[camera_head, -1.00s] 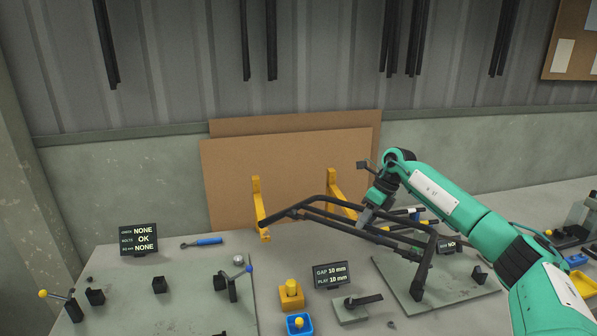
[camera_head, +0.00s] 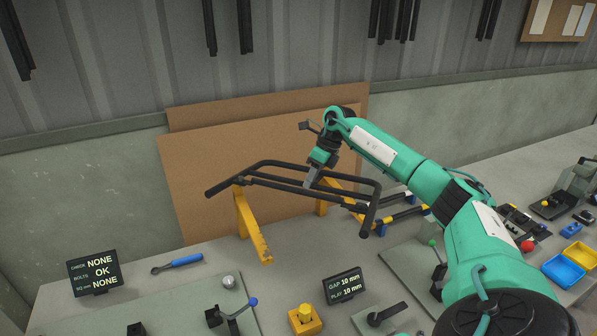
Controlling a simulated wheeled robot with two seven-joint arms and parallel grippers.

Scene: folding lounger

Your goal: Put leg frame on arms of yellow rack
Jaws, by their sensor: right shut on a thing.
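The leg frame (camera_head: 285,185) is a black tubular frame. My right gripper (camera_head: 311,182) is shut on one of its tubes near the middle. The frame is held above the bench, slightly tilted, its left end pointing left. The yellow rack (camera_head: 246,222) stands against the brown board, with two arms reaching forward. The frame overlaps the rack's upper parts in the picture; I cannot tell whether it touches them. The right rack arm (camera_head: 343,192) is partly hidden behind the frame. My left gripper is not in view.
A gap display (camera_head: 344,286) and a yellow block (camera_head: 305,319) stand in front. Blue and yellow bins (camera_head: 564,271) are at the right. The brown board (camera_head: 200,205) backs the rack.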

